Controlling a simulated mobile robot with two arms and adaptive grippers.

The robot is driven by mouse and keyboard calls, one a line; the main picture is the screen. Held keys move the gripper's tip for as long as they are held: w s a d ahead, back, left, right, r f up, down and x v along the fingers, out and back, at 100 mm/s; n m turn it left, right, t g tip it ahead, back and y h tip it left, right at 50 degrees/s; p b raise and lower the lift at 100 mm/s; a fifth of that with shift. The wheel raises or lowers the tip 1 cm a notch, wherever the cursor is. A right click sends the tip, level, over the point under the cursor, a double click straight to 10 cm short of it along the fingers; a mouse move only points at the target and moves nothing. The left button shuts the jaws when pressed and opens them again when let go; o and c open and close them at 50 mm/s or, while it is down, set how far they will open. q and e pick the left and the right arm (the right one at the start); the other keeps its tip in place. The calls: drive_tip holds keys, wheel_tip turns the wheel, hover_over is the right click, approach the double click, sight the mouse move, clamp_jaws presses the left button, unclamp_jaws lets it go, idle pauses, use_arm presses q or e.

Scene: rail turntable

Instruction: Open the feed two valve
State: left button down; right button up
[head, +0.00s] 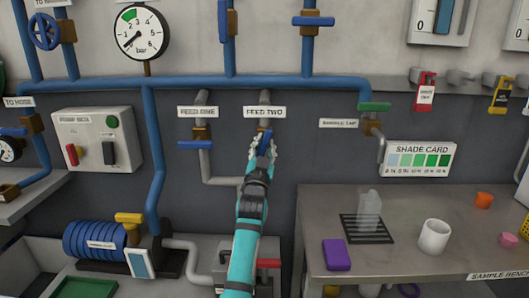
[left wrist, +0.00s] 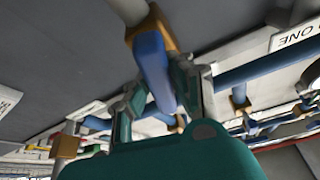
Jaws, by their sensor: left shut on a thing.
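The FEED TWO label (head: 264,112) hangs on a grey pipe in the middle of the wall, above the feed two valve, which my left gripper (head: 262,145) mostly hides in the head view. In the left wrist view, the valve's blue lever (left wrist: 152,62) lies between the fingers of my left gripper (left wrist: 160,92), which is shut on it. The lever joins a brass valve body (left wrist: 150,28). I cannot tell the lever's exact angle to its pipe. My right gripper is in neither view.
The feed one valve's blue lever (head: 195,145) sits crosswise close on the left. A grey U-shaped pipe (head: 208,172) runs below. The sample bench (head: 400,265) stands at right, holding a white cup (head: 434,237) and a purple block (head: 336,255).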

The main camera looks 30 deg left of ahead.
use_arm(q)
drive_tip(key=shift+f+n+y, duration=0.2)
drive_tip(key=shift+n+y, duration=0.2)
drive_tip(key=shift+n, duration=0.4)
drive_tip(key=c, duration=1.2)
unclamp_jaws()
drive_tip(key=shift+r, duration=0.15)
drive_tip(key=shift+o, duration=0.2)
drive_tip(key=shift+s, duration=0.1)
drive_tip(key=v, duration=0.7)
drive_tip(key=shift+s+d, duration=0.15)
drive_tip(key=shift+s, duration=0.05)
